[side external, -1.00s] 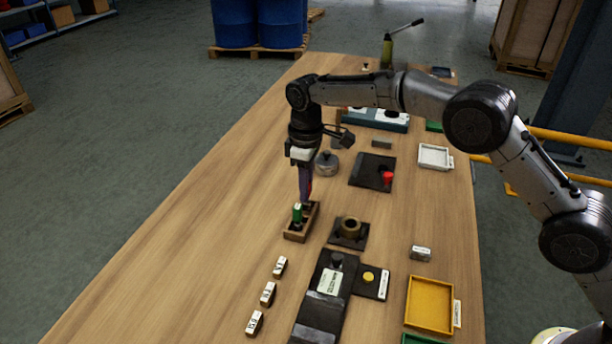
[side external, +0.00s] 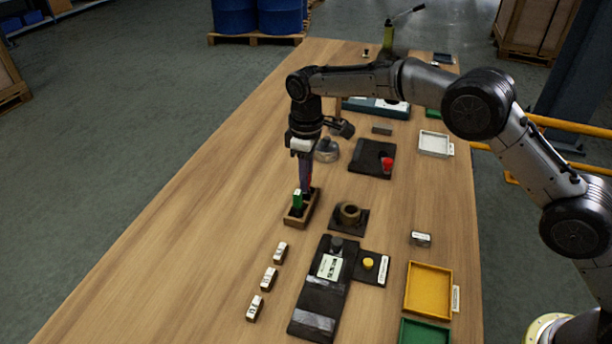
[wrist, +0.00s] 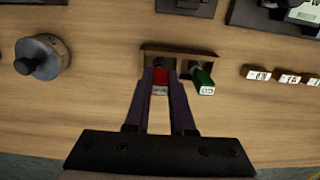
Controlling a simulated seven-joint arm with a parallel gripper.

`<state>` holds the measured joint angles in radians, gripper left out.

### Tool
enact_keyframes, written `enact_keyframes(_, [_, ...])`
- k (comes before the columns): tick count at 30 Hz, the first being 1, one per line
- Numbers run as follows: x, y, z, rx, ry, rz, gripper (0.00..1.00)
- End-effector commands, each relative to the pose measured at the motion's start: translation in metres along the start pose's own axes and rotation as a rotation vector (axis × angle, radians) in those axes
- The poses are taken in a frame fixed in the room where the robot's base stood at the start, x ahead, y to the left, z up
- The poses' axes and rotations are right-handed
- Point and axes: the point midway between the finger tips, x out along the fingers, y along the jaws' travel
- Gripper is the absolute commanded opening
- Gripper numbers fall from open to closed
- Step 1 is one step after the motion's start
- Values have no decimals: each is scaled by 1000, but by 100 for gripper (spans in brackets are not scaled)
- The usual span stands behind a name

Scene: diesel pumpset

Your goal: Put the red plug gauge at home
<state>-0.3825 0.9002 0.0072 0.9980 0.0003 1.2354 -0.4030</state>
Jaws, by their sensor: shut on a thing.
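The red plug gauge (wrist: 160,82) is between the fingers of my gripper (wrist: 168,78) in the wrist view. My gripper is shut on it, over the left slot of a small wooden holder (wrist: 217,66). In the side external view my gripper (side external: 306,190) points down at the far end of the holder (side external: 291,222), and the fingers mostly hide the red gauge. A green plug gauge (side external: 297,201) stands in the near slot of the holder; it also shows in the wrist view (wrist: 203,82). How deep the red gauge sits cannot be told.
A bronze ring on a dark plate (side external: 349,213) stands close right of the holder. A grey knobbed weight (side external: 327,151) is behind. Several small labelled blocks (side external: 269,279) lie in front. A yellow tray (side external: 429,290) is at the right. The table's left side is clear.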

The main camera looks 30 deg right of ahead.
Motion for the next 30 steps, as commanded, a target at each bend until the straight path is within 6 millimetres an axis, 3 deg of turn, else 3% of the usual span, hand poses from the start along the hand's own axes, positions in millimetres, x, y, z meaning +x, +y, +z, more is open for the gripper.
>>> enact_keyframes(18, [7, 0, 0, 0, 1, 0, 0])
enact_keyframes(19, [7, 0, 0, 0, 1, 0, 24])
enact_keyframes(24, [7, 0, 0, 0, 1, 0, 54])
enact_keyframes(30, [7, 0, 0, 0, 0, 0, 57])
